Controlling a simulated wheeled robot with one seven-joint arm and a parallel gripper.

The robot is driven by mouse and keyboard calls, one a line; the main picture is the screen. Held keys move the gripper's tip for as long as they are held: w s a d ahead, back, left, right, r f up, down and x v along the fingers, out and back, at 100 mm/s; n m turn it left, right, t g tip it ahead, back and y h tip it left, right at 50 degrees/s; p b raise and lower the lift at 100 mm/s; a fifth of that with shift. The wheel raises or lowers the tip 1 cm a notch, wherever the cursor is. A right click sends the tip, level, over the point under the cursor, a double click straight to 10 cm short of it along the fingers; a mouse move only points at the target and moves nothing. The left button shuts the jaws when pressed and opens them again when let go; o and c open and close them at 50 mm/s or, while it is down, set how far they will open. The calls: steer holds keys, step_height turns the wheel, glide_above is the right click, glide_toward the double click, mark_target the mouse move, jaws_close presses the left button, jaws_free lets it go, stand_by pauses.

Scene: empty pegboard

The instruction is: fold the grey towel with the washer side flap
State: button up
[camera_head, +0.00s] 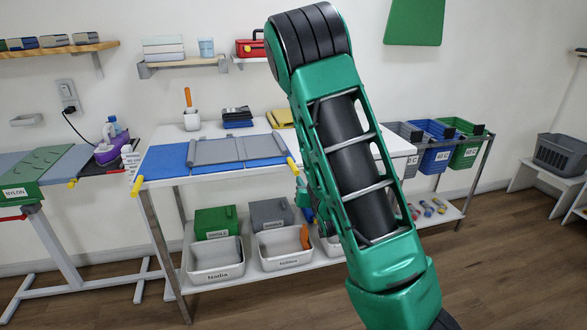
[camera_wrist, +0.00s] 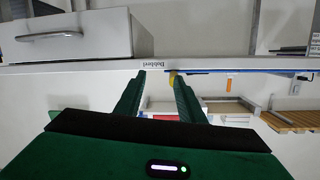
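The grey towel (camera_head: 238,149) lies flat across a blue folding board (camera_head: 166,161) on the white table. The board has yellow-tipped handles: one at its left front corner (camera_head: 137,185) and one at its right front corner (camera_head: 291,165). I cannot tell from the frames which flap is the washer side one. In the wrist view, my gripper (camera_wrist: 158,85) is open and empty, its two green fingers apart at the table's edge. A yellow tip (camera_wrist: 172,78) shows right by the right finger; contact is unclear. In the head view my arm hides most of the gripper.
A white drawer unit (camera_wrist: 66,38) stands on the table, near my gripper in the wrist view. Labelled bins (camera_head: 215,274) sit on the shelf below. Folded dark cloths (camera_head: 237,118) and an orange-handled tool in a pot (camera_head: 191,120) stand behind the board.

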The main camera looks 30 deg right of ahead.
mark_target(293, 166)
steer(key=a+t, duration=0.1)
steer(key=w+a+r+t, duration=0.1)
steer(key=shift+a+n+t, duration=0.15)
steer(key=shift+n+t, duration=0.15)
steer(key=x, duration=1)
steer(key=shift+w+f, duration=0.25)
steer(key=shift+w, duration=0.05)
